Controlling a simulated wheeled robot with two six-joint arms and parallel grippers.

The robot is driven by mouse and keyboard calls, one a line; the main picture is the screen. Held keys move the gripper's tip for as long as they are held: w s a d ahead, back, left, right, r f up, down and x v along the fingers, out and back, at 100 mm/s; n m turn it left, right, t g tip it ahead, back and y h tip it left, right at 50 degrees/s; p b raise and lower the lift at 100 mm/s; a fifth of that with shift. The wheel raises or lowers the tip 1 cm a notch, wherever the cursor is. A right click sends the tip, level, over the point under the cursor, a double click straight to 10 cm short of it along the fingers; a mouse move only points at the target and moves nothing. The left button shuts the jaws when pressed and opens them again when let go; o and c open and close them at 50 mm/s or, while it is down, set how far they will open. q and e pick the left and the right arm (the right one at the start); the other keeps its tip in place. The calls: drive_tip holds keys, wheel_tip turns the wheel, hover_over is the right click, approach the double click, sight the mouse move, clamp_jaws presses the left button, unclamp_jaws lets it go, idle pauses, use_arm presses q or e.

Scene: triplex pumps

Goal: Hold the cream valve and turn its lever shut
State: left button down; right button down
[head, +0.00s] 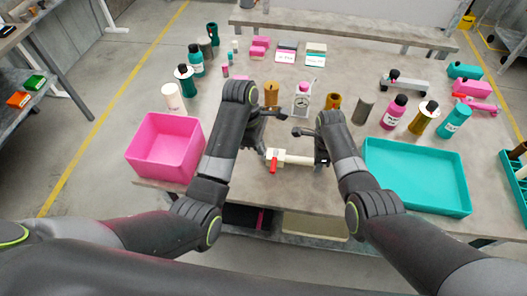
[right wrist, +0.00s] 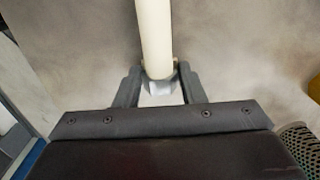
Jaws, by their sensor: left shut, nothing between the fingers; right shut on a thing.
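The cream valve (head: 292,158) lies level near the front edge of the grey table, with its body at the left and a pipe end at the right. Its red lever (head: 273,166) points toward the front edge. My right gripper (head: 321,160) is shut on the right pipe end. The right wrist view shows the cream pipe (right wrist: 154,40) between its fingers (right wrist: 158,90). My left gripper (head: 260,144) is shut and empty, just behind and left of the valve body, apart from the lever. My left forearm partly hides its fingers.
A pink bin (head: 165,147) stands at the left and a teal tray (head: 418,178) at the right. Several bottles and cylinders stand behind my arms, including a pink-capped bottle (head: 302,99) with a dial. The table around the lever is clear.

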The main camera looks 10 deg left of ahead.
use_arm(q)
drive_tip(key=shift+a+r, duration=0.1)
drive_tip(key=shift+r, duration=0.25)
use_arm(e)
drive_tip(key=c, duration=0.8)
unclamp_jaws()
drive_tip(key=shift+c, duration=0.2)
